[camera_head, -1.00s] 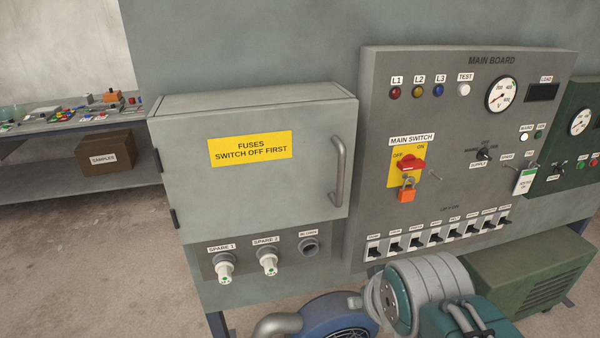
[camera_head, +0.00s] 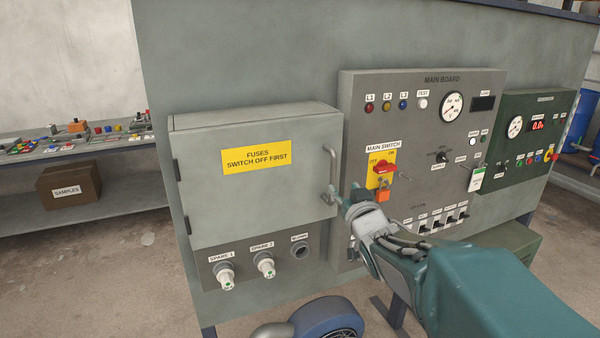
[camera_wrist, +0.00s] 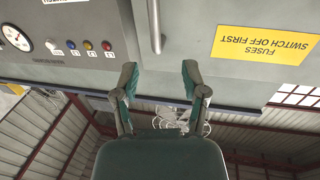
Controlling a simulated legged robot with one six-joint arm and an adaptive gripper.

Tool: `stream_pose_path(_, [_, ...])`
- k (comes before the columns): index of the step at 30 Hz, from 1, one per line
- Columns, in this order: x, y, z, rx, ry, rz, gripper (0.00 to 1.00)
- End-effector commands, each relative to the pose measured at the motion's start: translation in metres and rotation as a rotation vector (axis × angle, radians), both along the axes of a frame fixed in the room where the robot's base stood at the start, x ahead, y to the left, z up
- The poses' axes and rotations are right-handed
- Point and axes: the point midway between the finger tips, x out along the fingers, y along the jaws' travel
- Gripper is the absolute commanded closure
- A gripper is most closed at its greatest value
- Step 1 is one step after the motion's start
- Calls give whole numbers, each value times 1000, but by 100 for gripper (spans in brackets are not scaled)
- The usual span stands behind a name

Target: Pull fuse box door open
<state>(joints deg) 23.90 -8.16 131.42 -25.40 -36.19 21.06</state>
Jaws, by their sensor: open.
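The fuse box door (camera_head: 247,185) is a grey panel with a yellow label reading "FUSES SWITCH OFF FIRST" (camera_head: 256,157). It is shut, with hinges on its left edge. Its vertical bar handle (camera_head: 331,170) is at the right edge. My gripper (camera_head: 340,194) is near the handle's lower end, and in the head view the two overlap. In the wrist view, my gripper (camera_wrist: 158,75) is open with its fingers apart. The handle (camera_wrist: 155,28) lies beyond the fingertips, roughly in line with the gap, and nothing shows held.
The main board (camera_head: 425,110) stands right of the door, with a red main switch (camera_head: 385,167) and an orange padlock (camera_head: 383,195) close to my gripper. Spare fuses (camera_head: 264,268) are below the door. A blue blower (camera_head: 328,318) sits low in front.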

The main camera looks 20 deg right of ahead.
Motion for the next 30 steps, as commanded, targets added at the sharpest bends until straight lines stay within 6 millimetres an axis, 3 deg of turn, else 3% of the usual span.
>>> stream_pose_path(18, [93, -13, -1, 0, 5, 0, 43])
stream_pose_path(30, [102, -15, -1, 0, 4, -1, 43])
